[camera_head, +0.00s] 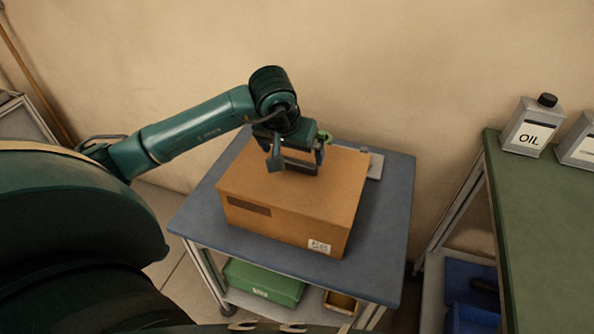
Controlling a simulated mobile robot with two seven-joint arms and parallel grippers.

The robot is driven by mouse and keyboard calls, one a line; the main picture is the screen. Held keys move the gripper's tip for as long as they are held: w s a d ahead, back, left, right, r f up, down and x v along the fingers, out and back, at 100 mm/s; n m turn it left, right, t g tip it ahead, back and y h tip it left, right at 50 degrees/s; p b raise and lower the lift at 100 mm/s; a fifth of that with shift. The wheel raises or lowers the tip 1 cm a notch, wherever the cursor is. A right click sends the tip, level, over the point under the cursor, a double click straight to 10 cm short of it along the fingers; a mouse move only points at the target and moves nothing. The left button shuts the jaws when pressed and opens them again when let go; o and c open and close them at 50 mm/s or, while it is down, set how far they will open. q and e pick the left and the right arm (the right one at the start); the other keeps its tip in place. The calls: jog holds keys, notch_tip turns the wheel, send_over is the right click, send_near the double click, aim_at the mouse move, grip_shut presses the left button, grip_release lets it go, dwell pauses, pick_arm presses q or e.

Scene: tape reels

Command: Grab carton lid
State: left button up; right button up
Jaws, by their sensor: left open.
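A brown cardboard carton (280,223) stands on a blue-topped table. Its top, the carton lid (252,185), lies flat over the box. A dark label strip and a small white sticker show on its front side. My left gripper (292,168) is over the far middle part of the lid, pointing down, with its jaws open. It hides part of the lid, and I cannot tell whether the fingers touch it. My right gripper is not in view.
The blue table (385,225) has bare room right of the carton; a small grey item (375,166) lies behind it. A green box (262,284) sits on the lower shelf. An oil can (530,127) stands on the green bench (540,215) at right. The wall is close behind.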

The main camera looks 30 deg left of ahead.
aim_at(297, 161)
pick_arm(q)
jog(key=x, duration=0.5)
jog(key=shift+w+d+r, duration=0.1)
jog(key=c, duration=0.7)
